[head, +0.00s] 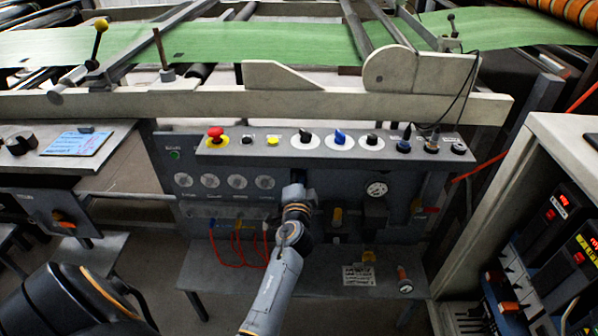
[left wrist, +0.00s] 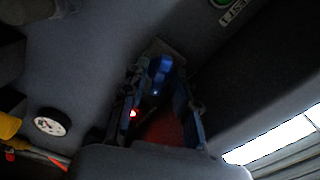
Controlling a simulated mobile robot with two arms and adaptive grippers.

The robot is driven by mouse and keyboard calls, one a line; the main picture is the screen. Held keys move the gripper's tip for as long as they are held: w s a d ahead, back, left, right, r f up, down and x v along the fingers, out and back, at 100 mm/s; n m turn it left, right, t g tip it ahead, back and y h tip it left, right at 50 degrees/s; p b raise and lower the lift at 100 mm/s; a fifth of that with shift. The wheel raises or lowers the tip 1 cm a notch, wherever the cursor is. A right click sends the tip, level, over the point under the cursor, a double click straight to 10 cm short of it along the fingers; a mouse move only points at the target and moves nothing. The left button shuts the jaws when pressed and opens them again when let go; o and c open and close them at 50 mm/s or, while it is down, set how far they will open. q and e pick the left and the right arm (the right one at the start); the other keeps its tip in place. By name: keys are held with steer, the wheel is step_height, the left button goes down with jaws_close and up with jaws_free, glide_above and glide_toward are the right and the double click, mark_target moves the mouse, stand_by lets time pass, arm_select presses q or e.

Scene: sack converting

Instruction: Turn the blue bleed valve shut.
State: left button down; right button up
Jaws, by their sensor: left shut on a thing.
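The blue bleed valve (left wrist: 159,68) shows in the left wrist view as a small blue handle between my fingers. My left gripper (left wrist: 160,90) is shut on it, one finger on each side. In the head view my left gripper (head: 297,184) is at the front of the grey control panel (head: 330,180), below its sloped button ledge. There the gripper and wrist cover the valve, so its turn angle cannot be read. My right gripper is not in view.
The ledge above carries a red emergency button (head: 216,134) and several knobs, including a blue selector (head: 340,137). Round gauges (head: 237,182) are left of my gripper, another gauge (head: 376,189) right. Red hoses (head: 238,250) hang below. A cabinet (head: 545,150) stands at the right.

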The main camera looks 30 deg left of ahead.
arm_select(q)
steer(key=m, duration=0.4)
steer(key=shift+p, duration=0.3)
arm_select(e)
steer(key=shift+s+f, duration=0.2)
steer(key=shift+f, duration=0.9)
arm_select(q)
steer(key=c, duration=1.4)
jaws_free()
steer(key=shift+s, duration=0.1)
steer(key=v, duration=0.7)
steer(key=shift+s+d, duration=0.1)
steer(key=shift+s, duration=0.05)
